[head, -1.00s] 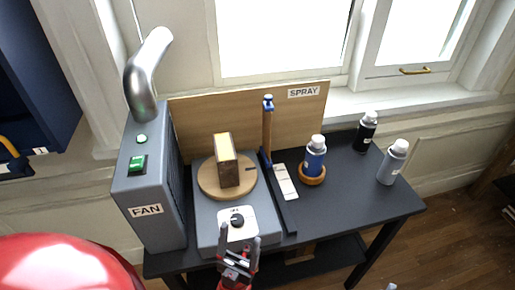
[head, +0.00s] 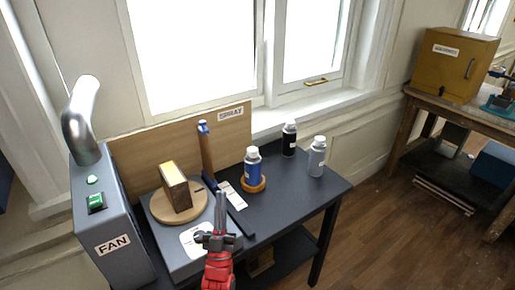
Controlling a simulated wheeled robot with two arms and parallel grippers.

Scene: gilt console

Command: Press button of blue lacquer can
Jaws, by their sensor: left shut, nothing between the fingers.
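The blue lacquer can (head: 253,170) stands upright in a round wooden holder (head: 252,185) on the dark table, with a white cap on top. My left gripper (head: 220,200) is shut and empty, in front of the turntable and to the left of the can, apart from it. It hides part of the turntable's base. My right gripper is not in view.
A black can (head: 289,139) and a grey can (head: 317,157) stand right of the blue one. A wooden block (head: 175,187) sits on a round turntable (head: 159,210). A grey fan box (head: 109,221) is at left. A post with a blue top (head: 205,146) stands behind.

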